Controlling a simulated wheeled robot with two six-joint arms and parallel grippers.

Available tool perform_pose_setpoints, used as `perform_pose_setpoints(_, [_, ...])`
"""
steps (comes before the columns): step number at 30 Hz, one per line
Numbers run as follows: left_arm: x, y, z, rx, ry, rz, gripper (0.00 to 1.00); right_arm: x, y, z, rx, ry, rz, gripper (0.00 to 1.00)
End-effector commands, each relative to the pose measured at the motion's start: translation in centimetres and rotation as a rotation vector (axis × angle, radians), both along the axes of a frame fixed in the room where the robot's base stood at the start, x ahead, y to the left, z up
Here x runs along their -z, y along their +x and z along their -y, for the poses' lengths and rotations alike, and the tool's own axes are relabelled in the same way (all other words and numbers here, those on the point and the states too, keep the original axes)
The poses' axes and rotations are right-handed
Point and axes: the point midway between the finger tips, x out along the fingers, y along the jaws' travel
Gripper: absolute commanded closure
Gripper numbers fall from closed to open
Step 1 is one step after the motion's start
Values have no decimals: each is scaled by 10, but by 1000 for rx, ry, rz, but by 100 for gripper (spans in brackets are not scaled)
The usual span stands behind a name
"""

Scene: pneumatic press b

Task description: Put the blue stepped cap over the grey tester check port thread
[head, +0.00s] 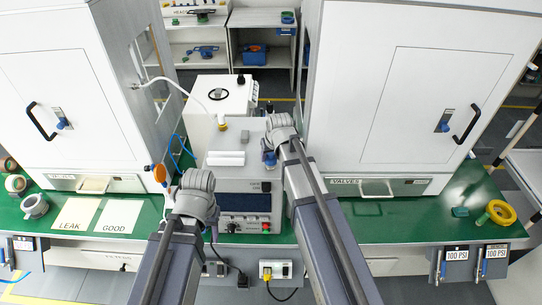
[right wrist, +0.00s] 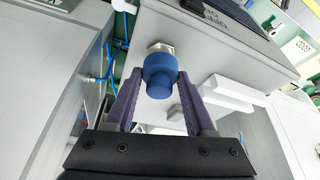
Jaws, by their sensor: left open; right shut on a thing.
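The blue stepped cap (right wrist: 158,76) is between the fingertips of my right gripper (right wrist: 154,80), which is shut on it. Its wide end meets the silver metal fitting of the check port (right wrist: 160,47) on the grey tester (right wrist: 225,52). The thread itself is hidden, so I cannot tell how far the cap covers it. In the head view my right gripper (head: 269,157) is at the right side of the grey tester (head: 238,175). My left gripper (head: 190,190) is low at the tester's left front; its fingers are mostly hidden by its wrist.
White cabinets (head: 60,85) and (head: 415,90) stand on both sides of the tester. A white block (head: 225,158) lies on the tester's top. LEAK (head: 75,214) and GOOD (head: 118,215) cards lie on the green bench (head: 150,212). A blue hose (right wrist: 98,78) runs beside the port.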

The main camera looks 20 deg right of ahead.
Motion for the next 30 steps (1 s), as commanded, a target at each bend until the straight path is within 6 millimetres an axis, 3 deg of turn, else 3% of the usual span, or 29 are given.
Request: perform_pose_setpoints(30, [20,0,0,0,0,0,50,20,0,0,0,0,0,97])
